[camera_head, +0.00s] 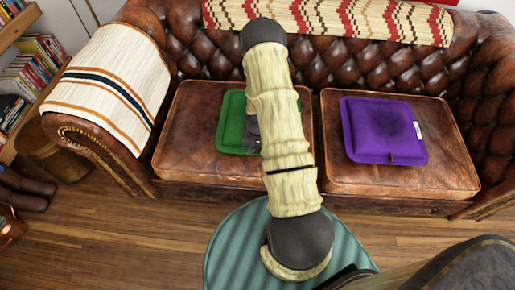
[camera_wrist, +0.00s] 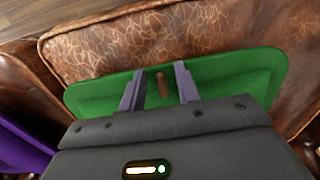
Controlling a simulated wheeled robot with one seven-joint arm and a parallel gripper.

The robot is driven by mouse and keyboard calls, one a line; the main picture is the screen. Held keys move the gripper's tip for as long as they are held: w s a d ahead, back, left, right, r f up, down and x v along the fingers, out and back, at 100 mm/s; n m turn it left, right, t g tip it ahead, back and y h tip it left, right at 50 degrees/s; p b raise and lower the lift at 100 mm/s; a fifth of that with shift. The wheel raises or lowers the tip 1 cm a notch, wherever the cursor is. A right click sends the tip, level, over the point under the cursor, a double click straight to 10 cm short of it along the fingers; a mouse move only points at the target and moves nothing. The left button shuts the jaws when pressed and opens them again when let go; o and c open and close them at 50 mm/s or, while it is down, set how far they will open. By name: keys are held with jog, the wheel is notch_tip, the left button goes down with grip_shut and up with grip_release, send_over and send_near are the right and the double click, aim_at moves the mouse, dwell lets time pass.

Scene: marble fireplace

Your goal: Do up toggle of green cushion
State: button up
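The green cushion (camera_head: 234,122) lies on the left seat of the brown leather sofa, partly hidden behind my arm in the head view. In the wrist view the green cushion (camera_wrist: 225,75) fills the middle. A small brown toggle (camera_wrist: 162,85) stands out near the cushion's edge. My gripper (camera_wrist: 160,80) is open, with one grey finger on each side of the toggle and a gap to each. I cannot tell whether the fingers touch the cushion. In the head view my gripper is mostly hidden behind my arm.
A purple cushion (camera_head: 383,130) with a white tag lies on the right seat (camera_head: 445,165). A striped throw (camera_head: 115,80) covers the left armrest. Bookshelves (camera_head: 30,75) stand at the left.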

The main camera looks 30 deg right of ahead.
aim_at(257, 151)
jog(key=shift+r, duration=0.1)
notch_tip(257, 151, up, 17)
jog(key=p, duration=0.2)
dwell(0.3)
jog(key=shift+r, duration=0.1)
dwell(0.3)
jog(key=s+a+r+n+t, duration=0.1)
jog(key=s+a+r+n, duration=0.2)
jog(key=s+a+r, duration=0.5)
jog(key=s+a+r+n+t, duration=0.2)
jog(key=s+a+r+n, duration=0.15)
jog(key=a+r, duration=0.45)
notch_tip(257, 151, up, 18)
jog(key=d+p, duration=0.2)
jog(key=p, duration=1.5)
jog(key=shift+r, duration=0.15)
